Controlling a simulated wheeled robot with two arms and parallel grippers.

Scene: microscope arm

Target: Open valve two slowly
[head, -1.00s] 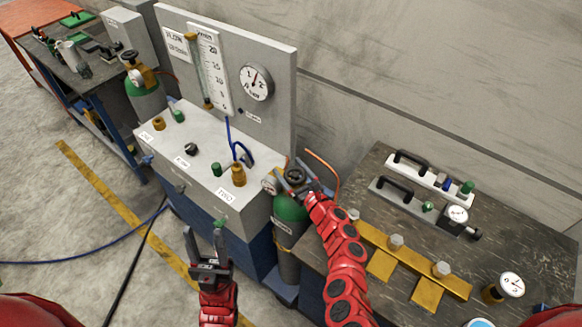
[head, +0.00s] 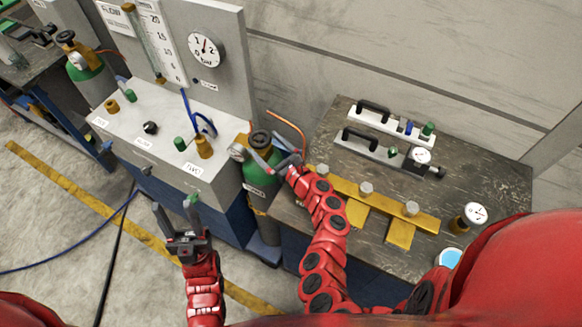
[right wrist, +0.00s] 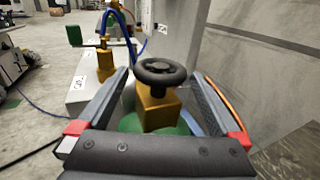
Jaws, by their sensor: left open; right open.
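A box labelled TWO (head: 194,169) at its right end carries a brass fitting (head: 204,147) with a blue hose and a green knob (head: 180,143). A small green-tipped part (head: 191,200) shows low at the box front. A green cylinder (head: 261,180) beside the box has a black handwheel (head: 260,139), seen on a brass block in the right wrist view (right wrist: 161,71). My right gripper (head: 273,152) is open, its fingers on either side of the handwheel; contact is unclear. My left gripper (head: 174,206) is open, pointing up near the green-tipped part; touching cannot be told.
A panel with a flow scale and a round gauge (head: 205,50) stands behind the box. A dark table (head: 470,180) at right holds a yellow bracket (head: 375,195), a manifold with black handles and a small gauge (head: 474,213). Another cylinder (head: 88,75) stands at far left.

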